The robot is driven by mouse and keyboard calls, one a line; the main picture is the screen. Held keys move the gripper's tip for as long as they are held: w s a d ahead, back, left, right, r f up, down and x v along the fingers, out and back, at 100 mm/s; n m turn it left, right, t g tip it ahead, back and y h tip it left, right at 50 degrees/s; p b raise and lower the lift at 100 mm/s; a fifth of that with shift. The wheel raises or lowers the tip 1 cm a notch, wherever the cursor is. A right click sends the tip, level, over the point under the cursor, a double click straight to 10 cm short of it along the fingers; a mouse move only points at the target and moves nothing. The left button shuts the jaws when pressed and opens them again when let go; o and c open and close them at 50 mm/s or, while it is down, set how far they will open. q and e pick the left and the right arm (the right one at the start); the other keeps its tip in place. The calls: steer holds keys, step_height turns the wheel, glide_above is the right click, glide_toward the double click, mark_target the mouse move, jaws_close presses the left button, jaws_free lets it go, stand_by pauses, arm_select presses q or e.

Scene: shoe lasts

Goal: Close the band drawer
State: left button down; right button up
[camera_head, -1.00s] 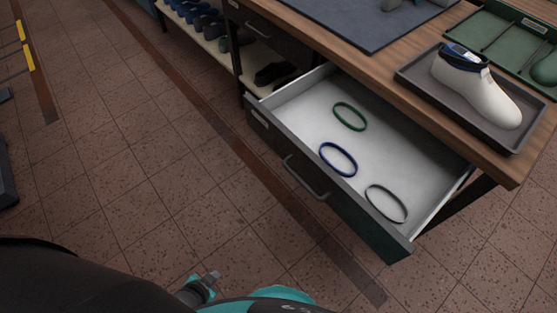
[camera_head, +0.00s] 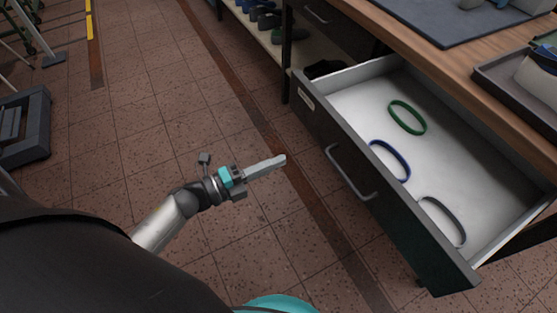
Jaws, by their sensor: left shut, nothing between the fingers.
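The band drawer (camera_head: 318,119) stands pulled out from under the bench. Its dark front carries a bar handle (camera_head: 349,174) and a small label. Inside its white tray lie a green band (camera_head: 407,118), a blue band (camera_head: 390,160) and a grey band (camera_head: 442,221), apart from each other. My left gripper (camera_head: 283,159) is shut and empty, to the left of the drawer front. Its fingertips point toward the handle, with a gap between them in the picture. My right gripper is not in view.
The wooden bench top (camera_head: 440,63) holds a blue-grey mat (camera_head: 440,12) and a dark tray (camera_head: 490,75) with a white shoe last (camera_head: 541,78), cut by the frame edge. A lower shelf (camera_head: 265,35) holds several lasts. Tiled floor in front of the drawer is clear.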

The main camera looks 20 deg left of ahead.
arm_select(q)
steer(key=b, duration=0.2)
glide_toward(329, 140)
steer(key=x, duration=0.5)
steer(key=shift+w+f, duration=0.15)
steer(key=shift+w, duration=0.15)
steer(key=shift+w+d, duration=0.5)
steer(key=shift+w, duration=0.05)
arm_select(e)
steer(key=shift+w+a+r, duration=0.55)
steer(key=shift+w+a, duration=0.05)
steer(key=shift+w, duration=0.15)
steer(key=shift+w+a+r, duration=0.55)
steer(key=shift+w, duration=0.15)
